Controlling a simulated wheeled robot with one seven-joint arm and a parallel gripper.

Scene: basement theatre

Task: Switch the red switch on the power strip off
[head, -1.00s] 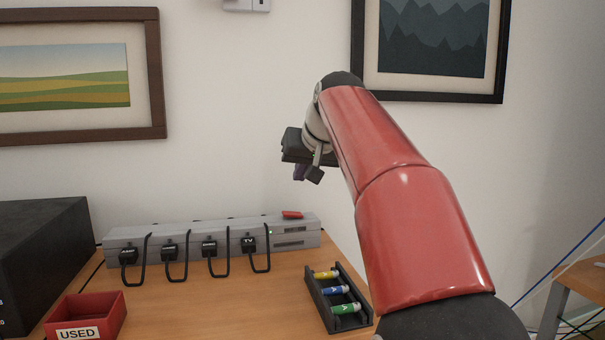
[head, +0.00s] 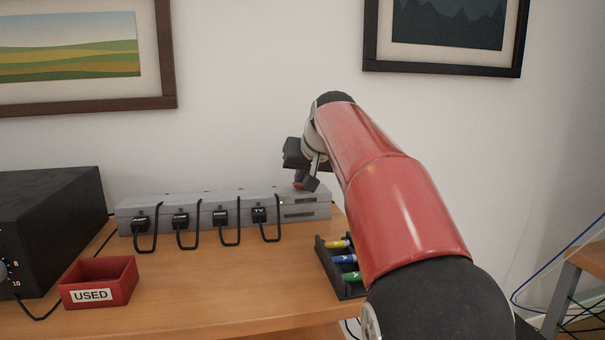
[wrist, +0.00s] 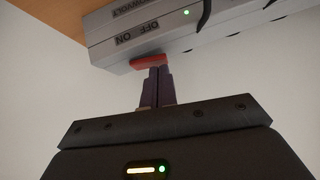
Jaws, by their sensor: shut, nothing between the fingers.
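The grey power strip (head: 190,207) lies along the back of the desk, with several black plugs in its front. In the wrist view the strip (wrist: 165,22) shows OFF and ON lettering, a lit green light and the red switch (wrist: 150,61). My gripper (wrist: 158,70) is shut and empty, its purple fingertips at the red switch; I cannot tell whether they touch it. In the head view my gripper (head: 302,184) is just above the right end of the strip and hides most of the switch. Which way the switch is tilted is not clear.
A black battery tray (head: 343,290) with several batteries stands at the desk's right edge, beside my arm. A red box marked USED (head: 115,288) and a black device (head: 45,225) are at the left. The desk's middle is clear.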

